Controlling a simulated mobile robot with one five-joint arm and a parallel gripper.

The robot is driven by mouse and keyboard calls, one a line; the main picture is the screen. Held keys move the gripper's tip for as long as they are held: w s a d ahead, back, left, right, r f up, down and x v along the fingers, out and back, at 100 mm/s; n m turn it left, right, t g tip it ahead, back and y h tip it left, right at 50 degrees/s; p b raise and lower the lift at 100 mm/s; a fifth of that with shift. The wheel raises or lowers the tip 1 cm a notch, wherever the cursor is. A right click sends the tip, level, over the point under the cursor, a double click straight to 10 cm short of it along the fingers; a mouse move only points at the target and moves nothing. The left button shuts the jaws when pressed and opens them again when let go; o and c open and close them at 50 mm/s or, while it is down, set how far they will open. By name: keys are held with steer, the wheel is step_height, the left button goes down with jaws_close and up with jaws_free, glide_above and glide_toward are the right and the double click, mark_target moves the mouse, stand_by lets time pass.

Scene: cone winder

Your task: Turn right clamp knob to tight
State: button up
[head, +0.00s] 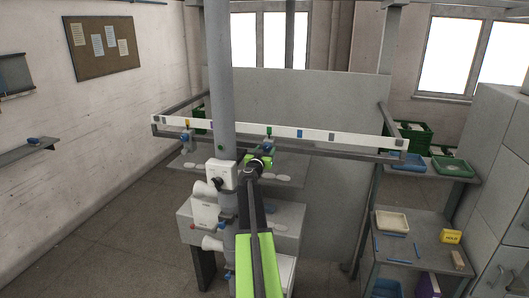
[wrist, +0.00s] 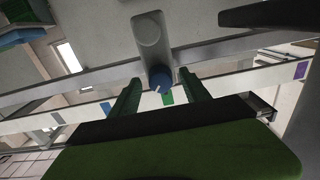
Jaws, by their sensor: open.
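A blue knob (wrist: 161,78) with a white pointer mark sits at the end of a grey rounded bracket (wrist: 148,32) in the wrist view. My gripper (wrist: 160,94) is open, with one green finger on each side of the knob and a visible gap on both sides. Whether the fingertips reach the knob's depth is unclear. In the head view my gripper (head: 259,160) is at the middle of the winder, just below a green mark (head: 268,131) on the white rail. Another blue knob (head: 184,138) is at the left, under a yellow mark.
The long white rail (head: 340,137) with coloured marks crosses above the winder's shelf (head: 285,170). A grey panel (head: 310,95) stands behind it. At right are shelves with a green tray (head: 452,166), a cream tray (head: 392,222) and a yellow box (head: 451,237). Open floor lies at left.

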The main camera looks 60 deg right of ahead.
jaws_close()
stand_by(0.3)
steer(key=shift+n, duration=0.4)
steer(key=n, duration=0.3)
steer(key=shift+n, duration=0.3)
steer(key=n, duration=0.3)
steer(key=shift+n, duration=0.4)
steer(key=n, duration=0.4)
steer(key=shift+s, duration=0.1)
steer(key=shift+n, duration=1.8)
